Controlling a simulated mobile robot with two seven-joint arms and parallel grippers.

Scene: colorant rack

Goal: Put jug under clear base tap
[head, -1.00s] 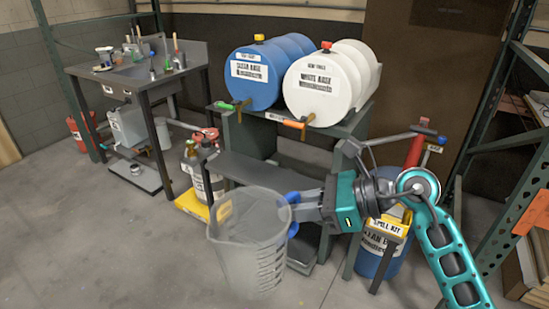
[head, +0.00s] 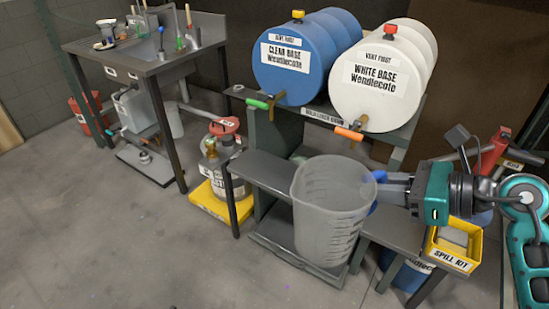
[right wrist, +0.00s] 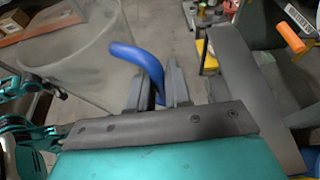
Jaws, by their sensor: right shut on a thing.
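The jug (head: 325,215) is a translucent grey measuring jug with a blue handle, upright in the head view. My right gripper (head: 378,190) is shut on the handle at the jug's right side and holds it in front of the drum stand. In the right wrist view, the blue handle (right wrist: 135,60) passes between the fingers (right wrist: 155,85). The clear base drum (head: 300,60) is blue and lies on the stand's top. Its tap (head: 262,103) has a green handle and sits above and left of the jug. My left gripper is not in view.
A white drum (head: 385,80) labelled white base, with an orange-handled tap (head: 350,132), lies beside the blue one. A grey shelf (head: 265,170) runs below the taps. A yellow spill kit bin (head: 452,248) stands right of the jug.

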